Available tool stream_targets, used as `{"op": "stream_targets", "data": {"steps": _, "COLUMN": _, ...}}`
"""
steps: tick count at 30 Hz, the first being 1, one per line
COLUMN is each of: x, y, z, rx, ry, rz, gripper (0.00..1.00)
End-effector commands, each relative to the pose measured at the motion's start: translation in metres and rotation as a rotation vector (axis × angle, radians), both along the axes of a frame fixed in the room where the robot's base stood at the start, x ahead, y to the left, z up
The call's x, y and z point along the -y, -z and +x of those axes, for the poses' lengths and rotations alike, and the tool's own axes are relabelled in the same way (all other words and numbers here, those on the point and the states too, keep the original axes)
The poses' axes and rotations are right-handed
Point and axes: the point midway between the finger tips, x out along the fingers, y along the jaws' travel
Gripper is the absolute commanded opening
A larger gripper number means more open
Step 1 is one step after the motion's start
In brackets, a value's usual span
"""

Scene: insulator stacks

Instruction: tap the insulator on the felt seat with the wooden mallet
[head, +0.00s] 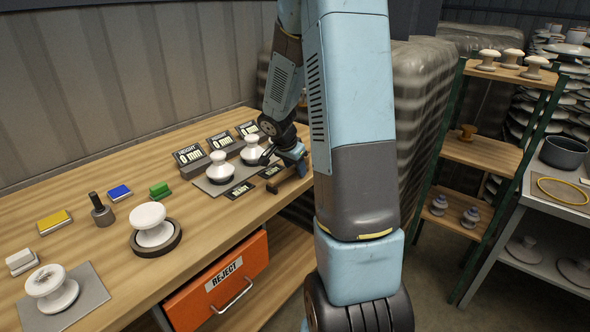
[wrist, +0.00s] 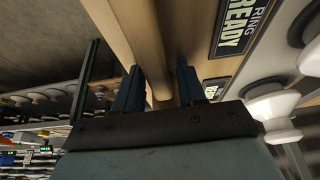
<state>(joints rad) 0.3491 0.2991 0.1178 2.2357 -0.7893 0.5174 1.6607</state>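A white insulator (head: 150,223) stands upright on a dark round seat (head: 140,247) on the bench. Two more white insulators (head: 220,167) (head: 251,149) stand on a grey plate (head: 208,189) beside my gripper; I cannot tell which support is felt. My gripper (head: 291,172) is low at the bench's right side. In the wrist view its fingers (wrist: 158,88) are apart, with the wooden mallet's handle (wrist: 150,50) between them and gaps showing on both sides. In the head view the mallet (head: 287,184) is partly hidden by my gripper; its head cannot be made out.
Height displays (head: 189,155) stand behind the plate, with ring signs (head: 240,190) in front. A stained insulator (head: 52,287), a dark handled weight (head: 101,211) and coloured blocks (head: 159,190) are at left. An orange reject drawer (head: 222,283) is below. A shelf (head: 484,154) stands at right.

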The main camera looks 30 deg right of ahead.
Motion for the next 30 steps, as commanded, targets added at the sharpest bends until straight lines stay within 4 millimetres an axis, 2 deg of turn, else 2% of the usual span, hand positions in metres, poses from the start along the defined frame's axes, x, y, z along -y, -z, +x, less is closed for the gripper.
{"op": "stream_targets", "data": {"steps": 2, "x": 0.000, "y": 0.000, "z": 0.000, "rx": 0.000, "ry": 0.000, "rz": 0.000, "gripper": 0.32}}
{"op": "stream_targets", "data": {"steps": 12, "x": -0.001, "y": 0.000, "z": 0.000, "rx": 0.000, "ry": -0.001, "rz": 0.000, "gripper": 0.00}}
{"op": "stream_targets", "data": {"steps": 23, "x": -0.001, "y": -0.002, "z": 0.000, "rx": 0.001, "ry": -0.001, "rz": -0.001, "gripper": 0.00}}
{"op": "stream_targets", "data": {"steps": 26, "x": 0.000, "y": -0.009, "z": 0.001, "rx": 0.003, "ry": 0.001, "rz": -0.001, "gripper": 0.00}}
{"op": "stream_targets", "data": {"steps": 30, "x": 0.000, "y": -0.031, "z": 0.001, "rx": 0.005, "ry": 0.000, "rz": -0.001, "gripper": 0.00}}
